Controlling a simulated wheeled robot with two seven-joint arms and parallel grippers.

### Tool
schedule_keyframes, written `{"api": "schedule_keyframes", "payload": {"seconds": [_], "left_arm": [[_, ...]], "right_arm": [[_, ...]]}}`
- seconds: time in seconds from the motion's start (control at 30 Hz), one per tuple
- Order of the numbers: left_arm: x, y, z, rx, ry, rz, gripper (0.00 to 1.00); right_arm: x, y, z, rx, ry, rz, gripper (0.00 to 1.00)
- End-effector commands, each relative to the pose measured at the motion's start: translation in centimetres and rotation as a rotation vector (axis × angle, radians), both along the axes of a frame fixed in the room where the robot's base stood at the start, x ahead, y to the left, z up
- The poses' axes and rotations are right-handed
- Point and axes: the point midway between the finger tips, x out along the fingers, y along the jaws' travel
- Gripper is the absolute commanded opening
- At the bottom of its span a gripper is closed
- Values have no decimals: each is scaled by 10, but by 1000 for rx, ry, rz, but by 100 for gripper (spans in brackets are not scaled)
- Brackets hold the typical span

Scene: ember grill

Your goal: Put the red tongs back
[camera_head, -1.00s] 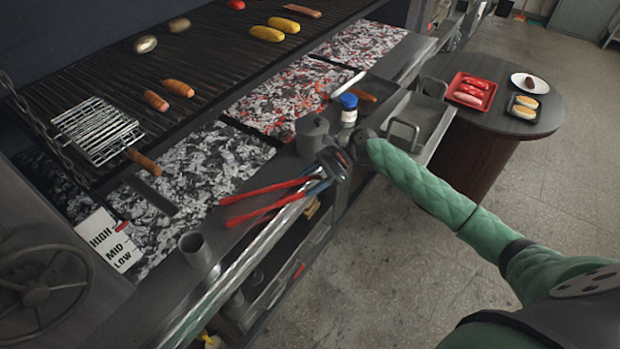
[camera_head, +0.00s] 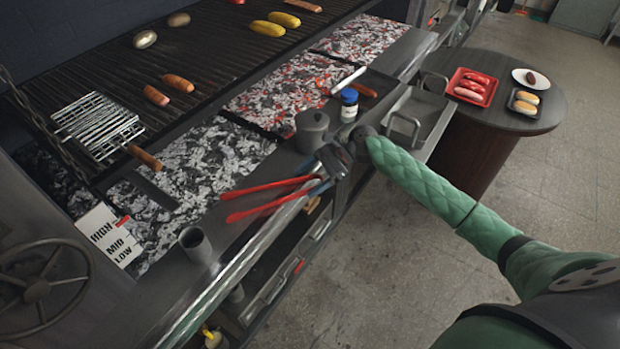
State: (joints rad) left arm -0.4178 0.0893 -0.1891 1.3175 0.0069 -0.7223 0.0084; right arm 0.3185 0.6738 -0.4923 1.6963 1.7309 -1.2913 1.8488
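The red tongs (camera_head: 268,188) show as two long red arms pointing left over the metal front ledge of the grill. Their other end is at my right gripper (camera_head: 328,168), whose fingers appear closed around it. The exact contact is partly hidden by the gripper body. The tongs are roughly level, and I cannot tell whether they touch the ledge. My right arm, in a green quilted sleeve, comes in from the lower right. My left gripper is not in view.
A grey lidded pot (camera_head: 311,130) and a blue-capped jar (camera_head: 348,105) stand just behind the gripper. A metal cup (camera_head: 195,244) stands on the ledge at left. Glowing coals (camera_head: 285,90) lie behind. A metal tray (camera_head: 425,118) and a round table (camera_head: 545,110) are at right.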

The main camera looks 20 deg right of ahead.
Motion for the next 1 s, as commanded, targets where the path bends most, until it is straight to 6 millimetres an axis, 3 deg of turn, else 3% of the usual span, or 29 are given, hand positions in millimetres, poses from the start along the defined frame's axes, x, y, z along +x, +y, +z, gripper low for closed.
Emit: {"api": "schedule_keyframes", "payload": {"seconds": [0.3, 0.7, 1.0], "left_arm": [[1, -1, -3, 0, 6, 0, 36], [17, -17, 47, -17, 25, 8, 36], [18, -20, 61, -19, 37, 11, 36]], "right_arm": [[1, -7, 2, -1, -1, -1, 78], [5, -54, 28, -1, -1, -1, 78], [6, -68, 38, 0, 0, 0, 78]]}}
